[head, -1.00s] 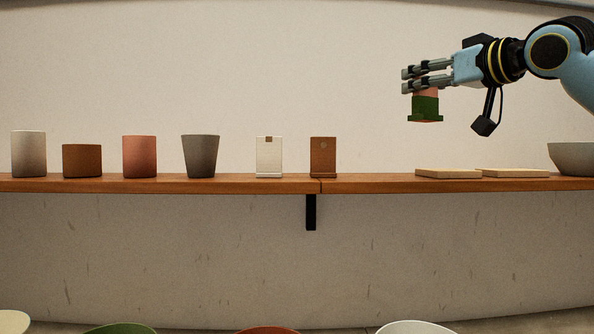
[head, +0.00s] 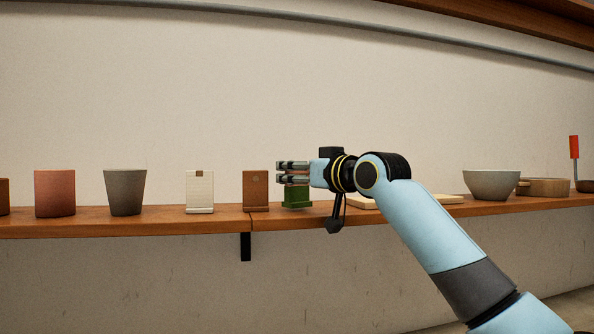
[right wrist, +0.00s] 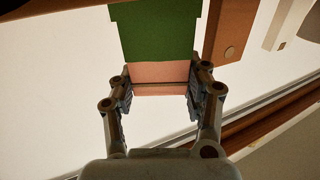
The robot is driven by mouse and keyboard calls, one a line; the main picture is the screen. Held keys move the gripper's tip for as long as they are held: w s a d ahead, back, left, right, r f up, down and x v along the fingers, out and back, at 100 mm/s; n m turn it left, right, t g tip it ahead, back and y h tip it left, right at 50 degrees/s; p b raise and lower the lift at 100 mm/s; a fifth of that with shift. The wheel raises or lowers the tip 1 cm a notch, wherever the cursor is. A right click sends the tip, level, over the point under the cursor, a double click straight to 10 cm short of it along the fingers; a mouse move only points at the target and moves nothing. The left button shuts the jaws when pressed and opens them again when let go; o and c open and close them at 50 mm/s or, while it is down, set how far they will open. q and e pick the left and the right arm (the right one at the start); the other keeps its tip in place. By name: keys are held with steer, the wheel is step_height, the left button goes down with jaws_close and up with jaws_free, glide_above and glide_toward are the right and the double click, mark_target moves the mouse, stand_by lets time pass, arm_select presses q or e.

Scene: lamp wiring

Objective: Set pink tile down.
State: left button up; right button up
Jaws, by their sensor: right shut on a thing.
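The pink tile (right wrist: 160,78) has a green lower part (right wrist: 155,35) in the right wrist view, with the pink band between the fingers. My right gripper (head: 292,173) is shut on it. In the head view the green part (head: 296,196) hangs below the fingers at shelf height, just right of a brown tile (head: 256,190). I cannot tell whether its base touches the shelf. A white tile (head: 199,190) stands left of the brown one. My left gripper is not in view.
The wooden shelf (head: 175,221) carries a pink cup (head: 55,193) and a grey cup (head: 125,191) at left. Pale boards (head: 440,199) lie behind and right of my arm. A grey bowl (head: 490,184) and a wooden pot (head: 545,187) stand farther right.

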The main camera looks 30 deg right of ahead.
steer(key=shift+f, duration=0.2)
steer(key=shift+f, duration=0.15)
steer(key=o, duration=1.3)
steer(key=shift+r, duration=0.2)
steer(key=shift+s+f, duration=0.1)
steer(key=shift+s, duration=0.3)
steer(key=s+d+b, duration=0.1)
steer(key=s+b, duration=0.2)
steer(key=s, duration=0.8)
steer(key=shift+d, duration=0.3)
